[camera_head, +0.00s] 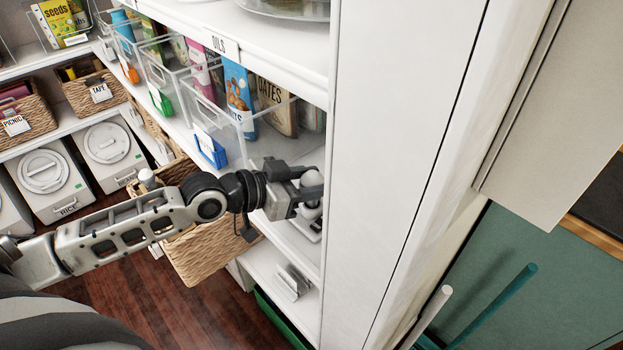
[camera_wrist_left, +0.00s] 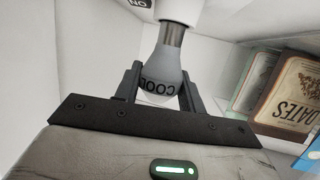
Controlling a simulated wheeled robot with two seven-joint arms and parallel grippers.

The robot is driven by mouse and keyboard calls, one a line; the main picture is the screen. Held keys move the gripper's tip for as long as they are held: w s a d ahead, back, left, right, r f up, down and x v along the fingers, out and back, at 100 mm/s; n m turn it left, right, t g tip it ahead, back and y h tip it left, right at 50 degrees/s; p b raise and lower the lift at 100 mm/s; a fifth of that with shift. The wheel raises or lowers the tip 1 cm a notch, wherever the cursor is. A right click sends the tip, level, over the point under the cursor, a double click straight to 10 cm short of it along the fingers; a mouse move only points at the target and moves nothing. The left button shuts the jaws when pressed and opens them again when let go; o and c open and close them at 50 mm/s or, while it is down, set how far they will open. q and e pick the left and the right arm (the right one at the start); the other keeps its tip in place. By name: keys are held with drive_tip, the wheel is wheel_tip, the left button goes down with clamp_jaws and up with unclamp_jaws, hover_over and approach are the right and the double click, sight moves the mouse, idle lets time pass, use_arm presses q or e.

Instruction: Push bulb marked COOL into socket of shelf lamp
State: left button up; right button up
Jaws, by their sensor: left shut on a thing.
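The bulb marked COOL (camera_wrist_left: 160,80) is between the two fingers of my left gripper (camera_wrist_left: 160,92) in the left wrist view. The fingers are shut on its round glass part. Its grey metal base points to the white lamp socket (camera_wrist_left: 179,10) and meets its rim; part of the base still shows. I cannot tell how deep it sits. In the head view my left gripper (camera_head: 308,192) is inside the shelf bay beside the white upright panel. The right gripper is not in view.
The white upright panel (camera_head: 385,160) stands close to the right of the gripper. Clear bins with packets (camera_head: 215,115) line the shelf to the left. A DATES packet (camera_wrist_left: 290,90) is right of the bulb in the wrist view. A wicker basket (camera_head: 205,250) sits below my arm.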

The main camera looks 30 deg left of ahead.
use_arm(q)
drive_tip(key=shift+f+b, duration=0.6)
drive_tip(key=shift+f, duration=0.3)
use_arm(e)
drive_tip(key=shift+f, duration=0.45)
use_arm(q)
drive_tip(key=o, duration=1.1)
drive_tip(key=shift+c, duration=0.2)
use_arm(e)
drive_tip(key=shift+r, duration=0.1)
use_arm(q)
drive_tip(key=p+v, duration=0.6)
drive_tip(key=v, duration=1)
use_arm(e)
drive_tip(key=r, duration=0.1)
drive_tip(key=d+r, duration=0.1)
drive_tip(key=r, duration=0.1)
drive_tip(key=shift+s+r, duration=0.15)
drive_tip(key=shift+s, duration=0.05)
use_arm(q)
drive_tip(key=shift+d, duration=0.1)
